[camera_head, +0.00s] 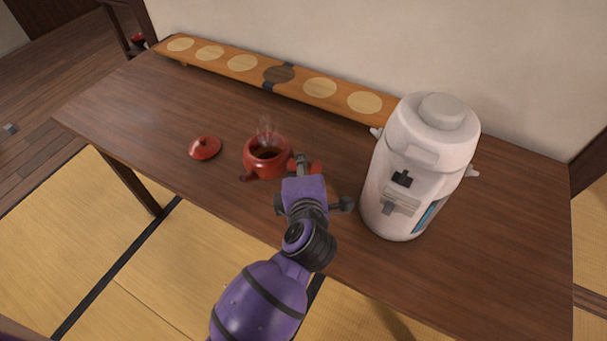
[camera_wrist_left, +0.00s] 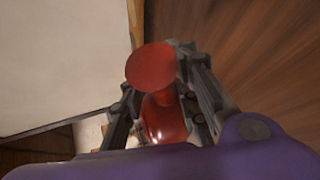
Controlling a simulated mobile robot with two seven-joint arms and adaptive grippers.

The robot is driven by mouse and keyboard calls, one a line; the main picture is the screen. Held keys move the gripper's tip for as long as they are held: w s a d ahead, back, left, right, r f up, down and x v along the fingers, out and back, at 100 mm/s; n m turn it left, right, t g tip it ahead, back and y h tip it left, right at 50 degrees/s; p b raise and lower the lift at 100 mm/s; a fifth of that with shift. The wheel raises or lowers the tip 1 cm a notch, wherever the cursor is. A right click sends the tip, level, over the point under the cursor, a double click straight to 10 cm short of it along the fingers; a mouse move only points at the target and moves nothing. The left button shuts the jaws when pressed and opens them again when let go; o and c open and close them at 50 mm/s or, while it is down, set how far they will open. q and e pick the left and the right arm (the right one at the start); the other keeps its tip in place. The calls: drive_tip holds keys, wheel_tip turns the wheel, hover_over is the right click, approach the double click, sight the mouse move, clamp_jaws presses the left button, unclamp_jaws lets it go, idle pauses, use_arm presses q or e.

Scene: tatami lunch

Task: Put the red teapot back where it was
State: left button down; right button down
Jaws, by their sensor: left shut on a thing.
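The red teapot (camera_head: 264,158) is near the middle of the dark table in the head view. It has no lid on, holds dark liquid and gives off steam. Its red lid (camera_head: 205,148) lies on the table to its left. My left gripper (camera_head: 304,164) is shut on the teapot's side handle (camera_head: 316,168), to the right of the pot body. In the left wrist view the red handle (camera_wrist_left: 151,65) sits between the fingers (camera_wrist_left: 160,88). I cannot tell whether the pot touches the table. My right gripper is not in view.
A white hot-water dispenser (camera_head: 415,165) stands on the dark wooden table (camera_head: 500,215), close to the right of my gripper. A long raised board (camera_head: 300,97) with several pale round pads and one dark pad runs along the wall. The table's left part is clear.

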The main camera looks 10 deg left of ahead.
use_arm(q)
drive_tip(key=shift+w+f, duration=0.1)
drive_tip(key=shift+w, duration=0.15)
drive_tip(key=shift+w+f+b, duration=0.1)
drive_tip(key=shift+f+b, duration=0.25)
drive_tip(key=shift+f, duration=1.25)
drive_tip(key=shift+f, duration=0.1)
drive_tip(key=c, duration=1.3)
unclamp_jaws()
drive_tip(key=shift+f, duration=0.15)
drive_tip(key=shift+c, duration=0.2)
drive_tip(key=shift+r, duration=0.2)
drive_tip(key=v, duration=1.2)
drive_tip(key=shift+d, duration=0.1)
